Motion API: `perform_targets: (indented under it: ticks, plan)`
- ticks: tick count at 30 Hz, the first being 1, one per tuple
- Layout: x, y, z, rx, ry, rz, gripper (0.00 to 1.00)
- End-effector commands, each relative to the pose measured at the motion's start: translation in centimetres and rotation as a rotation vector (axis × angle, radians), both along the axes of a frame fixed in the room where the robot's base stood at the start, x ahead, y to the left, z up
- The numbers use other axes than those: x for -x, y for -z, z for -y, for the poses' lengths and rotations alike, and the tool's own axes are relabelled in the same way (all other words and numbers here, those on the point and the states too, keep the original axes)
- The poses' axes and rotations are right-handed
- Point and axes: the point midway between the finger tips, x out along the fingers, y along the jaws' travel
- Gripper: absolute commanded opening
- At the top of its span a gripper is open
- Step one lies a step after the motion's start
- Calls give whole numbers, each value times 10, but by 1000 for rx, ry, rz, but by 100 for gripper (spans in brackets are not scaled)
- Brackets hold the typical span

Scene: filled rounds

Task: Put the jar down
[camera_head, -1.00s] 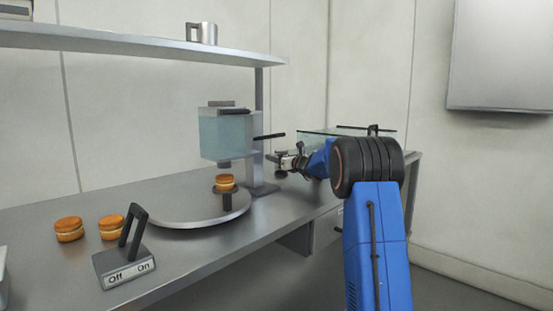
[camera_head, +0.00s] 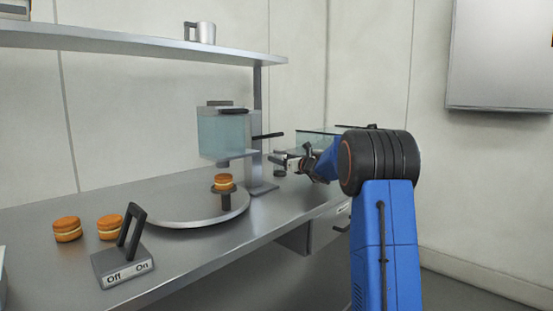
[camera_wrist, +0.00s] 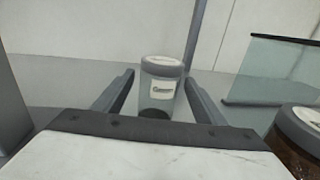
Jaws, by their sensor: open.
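The jar (camera_wrist: 160,88) is clear with a grey lid and a pale label, and has something dark at its bottom. It stands upright on the metal counter, framed between the fingers of my open gripper (camera_wrist: 160,78) in the wrist view. I see a gap on each side of it, so the fingers do not grip it. In the head view my gripper (camera_head: 277,160) is at the far right of the counter, beside the jar (camera_head: 280,171), which is small and partly hidden there.
A second jar (camera_wrist: 301,130) with brown contents is close on the right. A glass-sided case (camera_head: 315,143) stands behind my arm. A dispenser (camera_head: 222,137), a round plate (camera_head: 180,212), filled rounds (camera_head: 67,229) and an Off/On lever switch (camera_head: 122,265) are to the left.

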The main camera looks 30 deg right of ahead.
Motion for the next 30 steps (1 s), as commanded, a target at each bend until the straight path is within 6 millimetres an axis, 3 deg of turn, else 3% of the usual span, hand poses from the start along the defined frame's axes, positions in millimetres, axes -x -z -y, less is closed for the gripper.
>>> perform_targets:
  ticks: [6, 12, 30]
  plan:
    - [41, 0, 8, 0, 2, 0, 65]
    - [64, 0, 13, -1, 1, 0, 65]
    - [71, 0, 13, 0, 0, 0, 65]
